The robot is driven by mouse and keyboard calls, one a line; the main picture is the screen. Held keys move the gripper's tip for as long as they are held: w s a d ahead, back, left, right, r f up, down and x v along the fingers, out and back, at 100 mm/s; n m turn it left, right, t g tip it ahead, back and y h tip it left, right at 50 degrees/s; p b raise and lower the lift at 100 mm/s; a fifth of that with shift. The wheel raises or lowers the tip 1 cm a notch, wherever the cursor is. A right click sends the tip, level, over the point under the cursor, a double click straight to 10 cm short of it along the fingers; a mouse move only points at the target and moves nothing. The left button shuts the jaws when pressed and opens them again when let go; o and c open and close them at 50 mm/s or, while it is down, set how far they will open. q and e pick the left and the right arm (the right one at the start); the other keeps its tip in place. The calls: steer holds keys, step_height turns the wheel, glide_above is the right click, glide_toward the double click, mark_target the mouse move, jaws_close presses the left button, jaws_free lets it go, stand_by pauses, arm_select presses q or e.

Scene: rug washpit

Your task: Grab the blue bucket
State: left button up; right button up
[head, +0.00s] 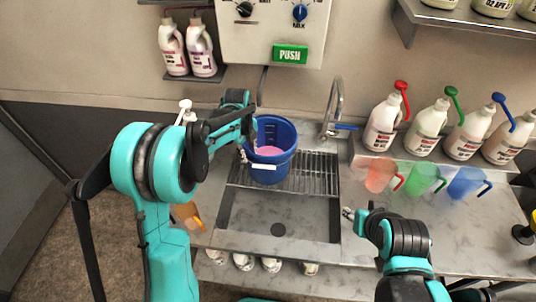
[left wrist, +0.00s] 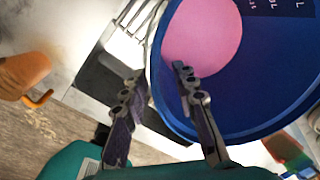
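The blue bucket (head: 271,174) stands on the wire rack at the back of the sink, upright, with pink contents inside and a white handle grip at its front. It fills the upper right of the left wrist view (left wrist: 255,95). My left gripper (head: 247,138) is at the bucket's left rim. In the left wrist view its fingers (left wrist: 158,76) are apart, one outside the bucket and one over its inside, with the rim between them. Contact with the wall cannot be told. My right gripper (head: 348,214) is above the sink's right edge, away from the bucket; its finger opening is too small to tell.
A tap (head: 335,105) rises right of the bucket. Several pump bottles (head: 428,128) stand on the right shelf above coloured jugs (head: 424,177). The sink basin (head: 275,215) in front is empty. An orange jug (head: 187,215) is at the left.

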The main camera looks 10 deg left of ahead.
mark_target(250, 157)
arm_select(q)
steer(key=f, duration=0.3)
steer(key=shift+w+d+f, duration=0.1)
steer(key=shift+w+d, duration=0.05)
steer(key=shift+d, duration=0.05)
jaws_close()
